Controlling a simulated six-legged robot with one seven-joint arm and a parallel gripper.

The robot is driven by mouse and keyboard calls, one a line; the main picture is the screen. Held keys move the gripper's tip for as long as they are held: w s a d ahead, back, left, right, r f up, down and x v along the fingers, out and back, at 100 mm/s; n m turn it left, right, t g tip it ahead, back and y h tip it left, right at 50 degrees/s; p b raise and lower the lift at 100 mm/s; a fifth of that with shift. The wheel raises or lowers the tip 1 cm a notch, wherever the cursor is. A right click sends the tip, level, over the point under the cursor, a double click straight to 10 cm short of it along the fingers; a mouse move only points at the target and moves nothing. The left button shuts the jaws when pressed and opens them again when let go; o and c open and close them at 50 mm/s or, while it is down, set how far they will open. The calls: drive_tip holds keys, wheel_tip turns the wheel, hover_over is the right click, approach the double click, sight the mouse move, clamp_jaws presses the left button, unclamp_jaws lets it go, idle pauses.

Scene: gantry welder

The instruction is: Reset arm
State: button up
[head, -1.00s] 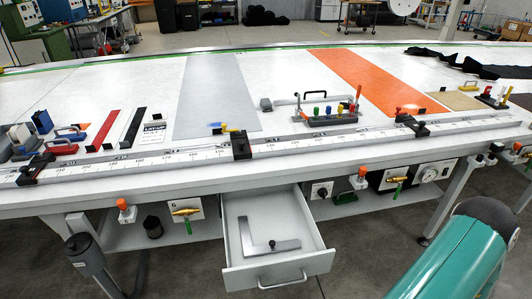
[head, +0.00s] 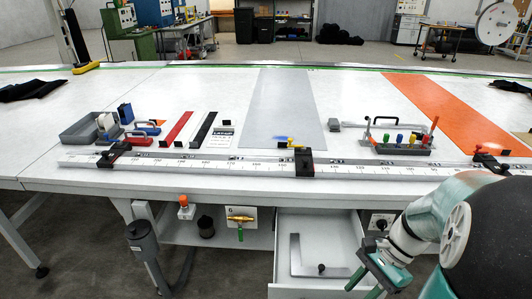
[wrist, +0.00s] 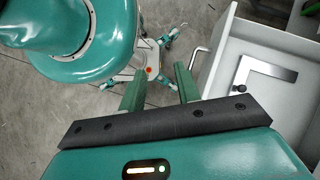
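My gripper (head: 367,281) hangs at the lower right of the head view, in front of the bench and beside the open drawer (head: 345,236). In the wrist view its two green fingers (wrist: 160,84) stand apart with only floor and parts of my own body between them, so it is open and empty. My teal arm links (head: 440,225) cover part of the bench's right front. The drawer also shows at the right of the wrist view (wrist: 222,58), with a grey L-shaped square lying in it (wrist: 262,82).
The long white bench (head: 200,95) carries a ruler rail (head: 230,165) with black clamps, a grey tool tray (head: 88,128) and a rack with coloured handles (head: 400,144). A grey cylindrical holder (head: 143,240) hangs at the front left.

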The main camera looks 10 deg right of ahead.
drive_tip(key=w+a+r+n+t+h, duration=0.1)
drive_tip(key=a+r+n+t+h, duration=0.5)
drive_tip(key=a+r+n, duration=0.7)
drive_tip(key=r+n, duration=0.1)
drive_tip(key=n, duration=0.1)
drive_tip(key=shift+w+a+r+n+t+h, duration=0.2)
drive_tip(key=shift+w+a+n+t+h, duration=0.1)
drive_tip(key=shift+w+n+t, duration=0.1)
drive_tip(key=shift+d, duration=0.1)
